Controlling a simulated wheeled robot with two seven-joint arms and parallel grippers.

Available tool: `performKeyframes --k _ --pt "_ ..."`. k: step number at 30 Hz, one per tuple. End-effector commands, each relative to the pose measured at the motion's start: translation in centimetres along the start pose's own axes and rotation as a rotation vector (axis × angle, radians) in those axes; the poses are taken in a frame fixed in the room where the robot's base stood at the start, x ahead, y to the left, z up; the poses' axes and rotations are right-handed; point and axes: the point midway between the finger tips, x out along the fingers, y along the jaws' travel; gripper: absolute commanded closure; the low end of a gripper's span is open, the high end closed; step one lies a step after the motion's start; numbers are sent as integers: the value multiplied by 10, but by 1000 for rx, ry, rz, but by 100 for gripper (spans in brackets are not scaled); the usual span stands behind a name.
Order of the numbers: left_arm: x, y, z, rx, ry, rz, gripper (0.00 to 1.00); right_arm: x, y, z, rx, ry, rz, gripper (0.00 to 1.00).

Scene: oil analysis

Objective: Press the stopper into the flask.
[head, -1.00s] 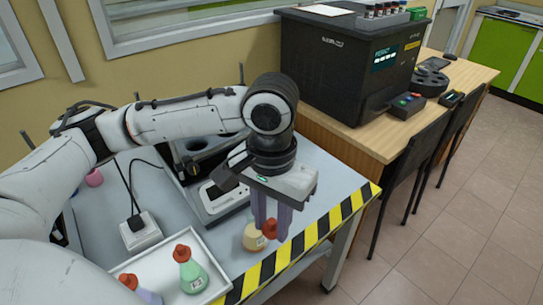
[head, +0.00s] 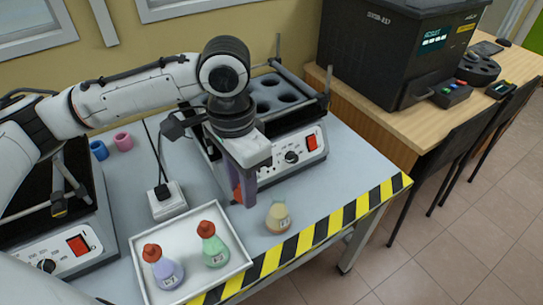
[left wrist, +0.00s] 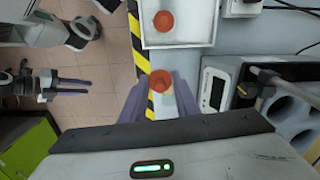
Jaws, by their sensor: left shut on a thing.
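My left gripper (head: 243,190) is shut on a red-orange stopper (head: 237,193), partly hidden by the fingers. The stopper also shows between the fingertips in the left wrist view (left wrist: 161,80). The flask (head: 278,217) with pale yellow liquid stands upright on the table, its top bare of a stopper. In the head view the gripper is to the left of and above this flask, with the stopper apart from it. My right gripper (left wrist: 75,82) shows only in the left wrist view, at the left, fingers apart and empty.
A white tray (head: 140,247) left of the flask holds a stoppered purple flask (head: 164,270) and a stoppered green flask (head: 212,246). A device with round wells (head: 291,157) stands behind. A striped table edge (head: 340,223) is in front.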

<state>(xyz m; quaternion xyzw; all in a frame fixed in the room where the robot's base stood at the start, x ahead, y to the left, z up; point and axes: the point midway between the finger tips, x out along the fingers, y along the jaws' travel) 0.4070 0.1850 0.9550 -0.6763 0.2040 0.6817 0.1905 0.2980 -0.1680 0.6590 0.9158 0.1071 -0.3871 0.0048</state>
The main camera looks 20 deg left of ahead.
Motion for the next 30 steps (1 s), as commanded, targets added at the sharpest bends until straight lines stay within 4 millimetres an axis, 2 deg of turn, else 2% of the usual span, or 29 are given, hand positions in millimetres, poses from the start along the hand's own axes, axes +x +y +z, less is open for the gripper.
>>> performKeyframes --k 12,18,24,30 --pt "-4 -2 -55 1050 2 3 92 -14 -2 -11 1 -3 0 69" --pt "-5 -4 -77 1499 -4 -9 92 -19 -2 -15 1 -4 0 69" --pt "-5 -6 -89 1766 -14 -17 92 -21 -2 -17 1 -4 0 69" --pt "-2 -6 -92 1841 -16 -19 92 -20 -2 -16 1 -4 0 69"
